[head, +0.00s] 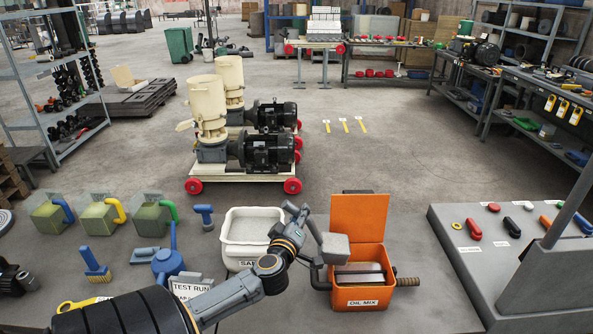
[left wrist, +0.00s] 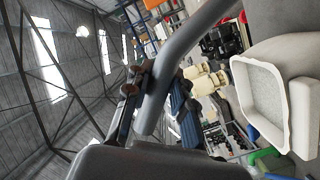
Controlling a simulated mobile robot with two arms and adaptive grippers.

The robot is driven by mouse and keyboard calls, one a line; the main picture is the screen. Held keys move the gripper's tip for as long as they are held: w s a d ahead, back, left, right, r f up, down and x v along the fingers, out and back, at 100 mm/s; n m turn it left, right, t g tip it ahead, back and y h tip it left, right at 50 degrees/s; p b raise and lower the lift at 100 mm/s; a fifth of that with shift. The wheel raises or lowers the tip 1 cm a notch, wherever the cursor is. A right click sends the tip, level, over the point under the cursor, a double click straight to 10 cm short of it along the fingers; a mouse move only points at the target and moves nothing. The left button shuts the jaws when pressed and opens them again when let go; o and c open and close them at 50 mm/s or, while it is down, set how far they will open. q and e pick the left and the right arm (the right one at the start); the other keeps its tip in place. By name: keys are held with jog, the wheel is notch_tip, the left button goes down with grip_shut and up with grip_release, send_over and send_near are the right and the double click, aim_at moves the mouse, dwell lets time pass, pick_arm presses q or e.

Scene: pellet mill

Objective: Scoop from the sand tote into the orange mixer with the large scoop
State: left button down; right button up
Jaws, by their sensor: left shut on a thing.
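The white sand tote (head: 232,248) holds pale grey sand and stands left of the mixer; its rim also shows in the left wrist view (left wrist: 283,120). The orange mixer (head: 345,296), labelled CHL MIX, has its lid raised at the back and its top open. My left gripper (head: 300,217) is shut on the handle of the large grey scoop (head: 335,248). The handle runs between the fingers in the left wrist view (left wrist: 155,95). The scoop's bowl hangs by the mixer's upper left side, partly overlapping it; its contents cannot be made out. My right gripper is not in view.
A TEST RUN card (head: 188,289), a blue watering can (head: 167,264) and a blue brush (head: 95,266) are left of the tote. The mixer's crank grip (head: 408,282) sticks out to the right. A grey panel with coloured handles (head: 462,262) stands further right.

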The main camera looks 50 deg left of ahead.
pick_arm(q)
jog(key=shift+w+d+r+m, duration=0.2)
jog(key=shift+d+r+m, duration=0.1)
jog(key=shift+r, duration=0.25)
jog(key=shift+w+d+r+m, duration=0.15)
jog(key=shift+d+r+m, duration=0.15)
jog(key=shift+r, duration=0.25)
jog(key=w+d+f+m+t, duration=0.1)
jog(key=w+d+m, duration=0.6)
jog(key=d+m, duration=0.4)
jog(key=w+d+f+m+t, duration=0.1)
jog(key=w+d+f+m, duration=0.1)
jog(key=w+d+m, duration=0.5)
jog(key=shift+d+f+m+y, duration=0.25)
jog(key=shift+d+m, duration=2.45)
jog(key=shift+d, duration=1.55)
